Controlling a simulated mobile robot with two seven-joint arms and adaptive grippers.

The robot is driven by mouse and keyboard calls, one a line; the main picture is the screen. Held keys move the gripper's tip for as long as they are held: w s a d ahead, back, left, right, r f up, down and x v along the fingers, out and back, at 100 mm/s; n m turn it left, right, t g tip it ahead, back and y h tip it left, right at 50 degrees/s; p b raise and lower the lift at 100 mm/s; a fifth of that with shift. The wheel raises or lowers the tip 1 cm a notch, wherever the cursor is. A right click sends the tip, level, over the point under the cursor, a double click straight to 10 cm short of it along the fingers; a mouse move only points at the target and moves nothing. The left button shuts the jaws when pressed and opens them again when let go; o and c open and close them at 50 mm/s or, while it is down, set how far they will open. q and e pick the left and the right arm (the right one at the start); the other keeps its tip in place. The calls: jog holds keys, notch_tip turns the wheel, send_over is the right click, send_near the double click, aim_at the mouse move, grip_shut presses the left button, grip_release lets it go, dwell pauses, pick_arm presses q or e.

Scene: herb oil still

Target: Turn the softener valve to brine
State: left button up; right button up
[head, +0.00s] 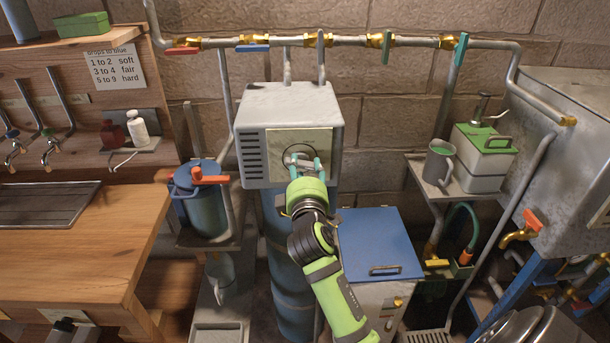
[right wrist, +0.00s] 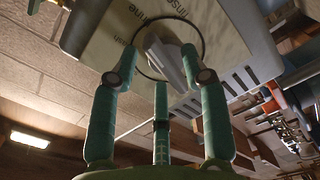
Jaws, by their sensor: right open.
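The softener's grey head (head: 288,105) stands on a blue cylinder in the middle of the head view. Its front has a cream panel (head: 318,138) with a round valve dial. In the right wrist view, the dial's grey knob (right wrist: 172,62) sits inside a dark ring, with printed words around it; "rinse" and "brine" are partly readable. My right gripper (head: 306,166) is in front of the dial. In the right wrist view its open green fingers (right wrist: 160,62) are spread around the knob; whether they touch it I cannot tell. My left gripper is not in view.
A pipe with several coloured valve levers (head: 330,41) runs above the softener. A blue-lidded box (head: 378,240) stands right of my right arm. A blue pot (head: 205,205) with an orange lever stands to the left. A shelf with a mug (head: 438,163) is at right.

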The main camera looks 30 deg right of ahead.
jog(key=v, duration=1.2)
